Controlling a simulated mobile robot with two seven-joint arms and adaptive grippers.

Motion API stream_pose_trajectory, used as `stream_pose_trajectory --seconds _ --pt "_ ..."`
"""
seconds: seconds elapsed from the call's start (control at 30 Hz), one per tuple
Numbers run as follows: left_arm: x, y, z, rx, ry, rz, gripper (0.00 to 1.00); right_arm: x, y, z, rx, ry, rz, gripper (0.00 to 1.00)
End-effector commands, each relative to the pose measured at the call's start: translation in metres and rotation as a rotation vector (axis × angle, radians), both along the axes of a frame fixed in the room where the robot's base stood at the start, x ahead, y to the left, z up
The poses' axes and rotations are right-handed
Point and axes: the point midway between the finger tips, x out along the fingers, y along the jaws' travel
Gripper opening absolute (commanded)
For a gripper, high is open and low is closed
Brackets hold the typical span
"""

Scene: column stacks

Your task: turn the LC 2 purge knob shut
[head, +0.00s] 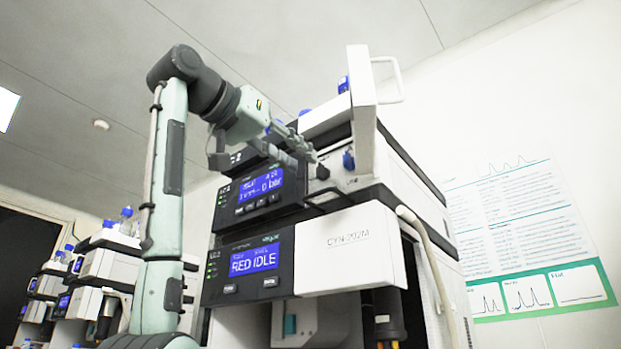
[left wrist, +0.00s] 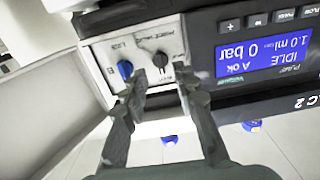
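The LC 2 pump module has a small dark knob (left wrist: 160,60) and a blue knob (left wrist: 125,69) side by side on its light front plate. The dark knob also shows in the head view (head: 322,172), left of the blue knob (head: 348,160). The lettering beside them is too small to read surely. My left gripper (left wrist: 161,78) is open in the left wrist view. Its fingertips lie on either side of the dark knob and a little short of it, with a gap between; contact is not visible. It also shows in the head view (head: 308,160). My right gripper is not in view.
The pump display (left wrist: 262,52) reads 0 bar and IDLE. A white panel with a handle (head: 362,110) stands out beside the knobs. Below, another module's display (head: 254,261) reads RED IDLE. More stacks with blue-capped bottles (head: 110,240) stand at left.

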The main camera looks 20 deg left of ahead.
Motion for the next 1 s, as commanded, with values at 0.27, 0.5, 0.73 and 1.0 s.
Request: stream_pose_trajectory --seconds 0.27,0.5,0.73,1.0 --pt "-0.048 0.018 0.000 0.000 -0.001 0.001 0.28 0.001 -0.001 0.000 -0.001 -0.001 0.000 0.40" --pt "-0.061 0.022 -0.001 0.001 0.002 -0.001 0.28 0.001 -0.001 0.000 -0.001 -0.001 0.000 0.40" --pt "-0.061 0.022 -0.001 0.001 0.002 -0.001 0.28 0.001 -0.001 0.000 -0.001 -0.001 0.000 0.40" --pt "-0.061 0.022 -0.001 0.001 0.002 0.000 0.28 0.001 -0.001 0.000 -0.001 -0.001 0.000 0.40"
